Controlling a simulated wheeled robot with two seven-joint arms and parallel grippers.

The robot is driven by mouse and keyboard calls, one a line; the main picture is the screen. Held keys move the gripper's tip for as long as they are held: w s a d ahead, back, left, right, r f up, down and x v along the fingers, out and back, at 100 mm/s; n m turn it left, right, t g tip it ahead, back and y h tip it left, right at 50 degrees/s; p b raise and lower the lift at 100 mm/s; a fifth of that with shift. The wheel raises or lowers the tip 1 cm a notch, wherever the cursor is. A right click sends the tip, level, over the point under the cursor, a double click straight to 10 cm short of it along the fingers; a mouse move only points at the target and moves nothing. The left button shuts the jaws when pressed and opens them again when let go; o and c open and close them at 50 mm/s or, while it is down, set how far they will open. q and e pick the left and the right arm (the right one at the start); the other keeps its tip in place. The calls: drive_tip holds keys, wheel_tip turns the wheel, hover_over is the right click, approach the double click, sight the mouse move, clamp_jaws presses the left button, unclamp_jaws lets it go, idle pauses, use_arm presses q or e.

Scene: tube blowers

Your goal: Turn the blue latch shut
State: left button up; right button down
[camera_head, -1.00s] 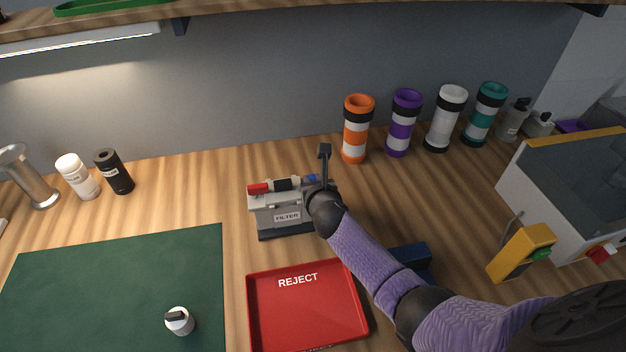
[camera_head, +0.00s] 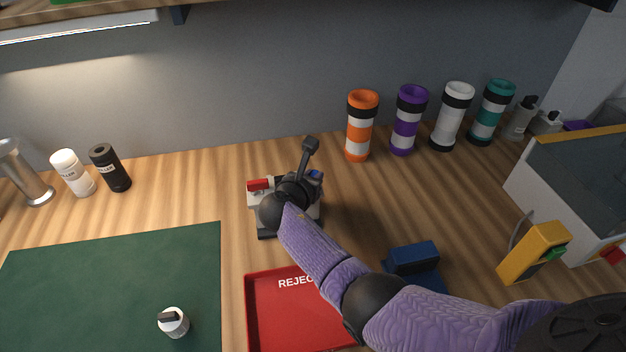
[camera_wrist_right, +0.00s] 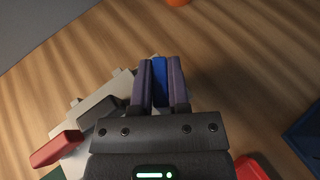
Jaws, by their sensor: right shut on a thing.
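The grey filter box (camera_head: 265,222) stands on the wooden table behind the red tray, with a red latch (camera_head: 259,185) at its left end. The blue latch (camera_head: 316,174) is at its right end, mostly hidden by my right gripper. In the right wrist view the blue latch (camera_wrist_right: 160,82) lies between the two fingers of my right gripper (camera_wrist_right: 160,85), which is shut on it. The red latch also shows in the right wrist view (camera_wrist_right: 56,149), at the lower left. My right arm covers much of the box in the head view. My left gripper is not in view.
The red reject tray (camera_head: 262,310) lies in front of the box, and a blue block-like object (camera_head: 413,258) is to its right. Orange (camera_head: 361,125), purple, white and teal tubes stand at the back. A green mat (camera_head: 110,290) covers the left. A yellow device (camera_head: 532,252) is at right.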

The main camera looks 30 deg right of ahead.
drive_tip(key=shift+m+g+h, duration=0.3)
drive_tip(key=shift+m+g, duration=0.2)
drive_tip(key=shift+b, duration=0.3)
drive_tip(key=c, duration=0.6)
unclamp_jaws()
drive_tip(key=p+v, duration=0.4)
drive_tip(key=v, duration=0.6)
